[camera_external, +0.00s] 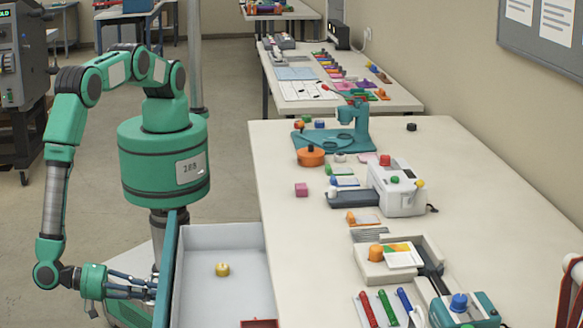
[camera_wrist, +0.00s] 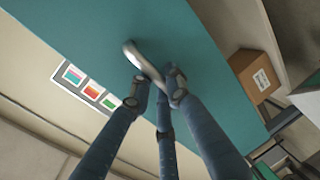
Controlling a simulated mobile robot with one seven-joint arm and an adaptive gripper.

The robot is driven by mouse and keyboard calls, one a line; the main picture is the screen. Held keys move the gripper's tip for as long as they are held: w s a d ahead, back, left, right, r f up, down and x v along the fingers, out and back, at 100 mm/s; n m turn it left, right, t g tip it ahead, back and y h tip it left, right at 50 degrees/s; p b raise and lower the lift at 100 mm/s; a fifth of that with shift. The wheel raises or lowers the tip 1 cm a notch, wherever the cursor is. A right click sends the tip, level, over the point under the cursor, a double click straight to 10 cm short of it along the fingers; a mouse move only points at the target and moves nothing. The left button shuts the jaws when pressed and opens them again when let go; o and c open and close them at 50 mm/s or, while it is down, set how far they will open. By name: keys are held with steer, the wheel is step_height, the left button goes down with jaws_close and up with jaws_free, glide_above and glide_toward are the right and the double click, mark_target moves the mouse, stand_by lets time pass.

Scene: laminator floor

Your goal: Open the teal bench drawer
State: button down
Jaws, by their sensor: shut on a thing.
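The teal bench drawer stands pulled out from the bench at the lower middle of the external view. Its teal front (camera_external: 168,262) is at the left and its pale tray (camera_external: 196,301) is open to view. My gripper (camera_external: 152,288) is at the outer side of that front. In the wrist view the teal front (camera_wrist: 215,70) fills much of the picture, with a silver bar handle (camera_wrist: 141,61) on it. My gripper's fingers (camera_wrist: 158,88) are shut on the handle. Part of the handle is hidden by the fingers.
A yellow round piece (camera_external: 222,269) and a red tray (camera_external: 259,323) lie in the drawer. The white bench top (camera_external: 470,190) carries a white machine (camera_external: 400,190) and several small items. A cardboard box (camera_wrist: 254,75) shows right in the wrist view. Open floor lies left.

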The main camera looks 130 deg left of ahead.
steer(key=shift+s+d+f, duration=0.1)
steer(key=shift+s+f, duration=0.1)
steer(key=shift+s, duration=0.05)
steer(key=c, duration=1.7)
jaws_free()
steer(key=shift+c, duration=0.2)
steer(key=shift+d+r, duration=0.15)
steer(key=v, duration=1.1)
steer(key=shift+s+d, duration=0.25)
steer(key=shift+s, duration=0.05)
